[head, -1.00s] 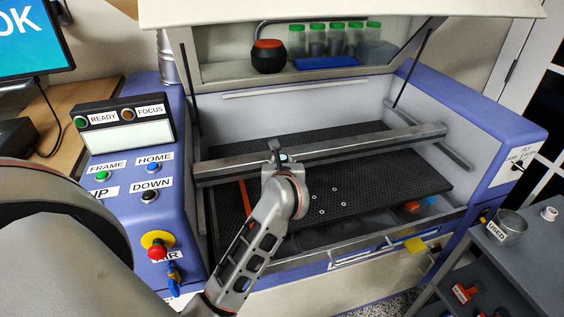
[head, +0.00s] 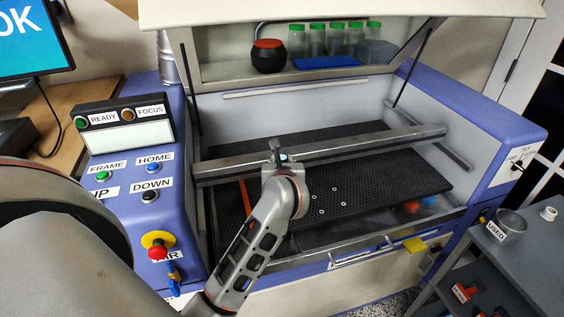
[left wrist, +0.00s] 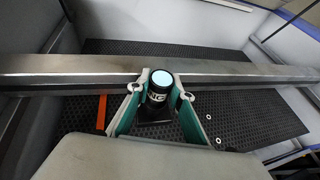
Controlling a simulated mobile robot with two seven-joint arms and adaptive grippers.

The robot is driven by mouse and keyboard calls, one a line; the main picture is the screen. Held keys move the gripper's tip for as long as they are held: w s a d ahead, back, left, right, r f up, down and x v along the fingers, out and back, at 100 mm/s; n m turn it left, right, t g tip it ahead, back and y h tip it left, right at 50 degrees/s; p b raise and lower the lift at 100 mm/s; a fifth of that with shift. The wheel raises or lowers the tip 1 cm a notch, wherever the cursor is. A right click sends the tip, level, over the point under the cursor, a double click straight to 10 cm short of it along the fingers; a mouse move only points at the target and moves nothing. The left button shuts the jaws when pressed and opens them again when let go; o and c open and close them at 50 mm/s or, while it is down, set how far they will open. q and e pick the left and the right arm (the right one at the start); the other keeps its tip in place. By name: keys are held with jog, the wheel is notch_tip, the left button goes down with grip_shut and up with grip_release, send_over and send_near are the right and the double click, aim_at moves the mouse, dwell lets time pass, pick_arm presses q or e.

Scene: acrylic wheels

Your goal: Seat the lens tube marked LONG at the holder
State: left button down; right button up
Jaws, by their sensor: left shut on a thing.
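My left gripper (left wrist: 160,88) is shut on a black lens tube (left wrist: 158,98) with a pale blue lens on top. White letters ending in "NG" show on its side; the rest of the marking is hidden. The tube is roughly upright between the fingertips, just in front of the grey gantry beam (left wrist: 90,68). A black block (left wrist: 152,131), perhaps the holder, shows below the tube; I cannot tell whether the two touch. In the head view the left gripper (head: 278,157) is at the beam's near side, and my wrist hides most of the tube. My right gripper is not in view.
The machine's lid is raised over a black honeycomb bed (head: 400,180) with several small washers and an orange strip (head: 245,197). A control panel (head: 125,150) stands at the left. A grey cart (head: 530,245) with a metal cup marked USED (head: 506,228) stands at the right.

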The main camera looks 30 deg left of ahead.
pick_arm(q)
jog(key=shift+f, duration=0.3)
dwell(0.5)
dwell(0.5)
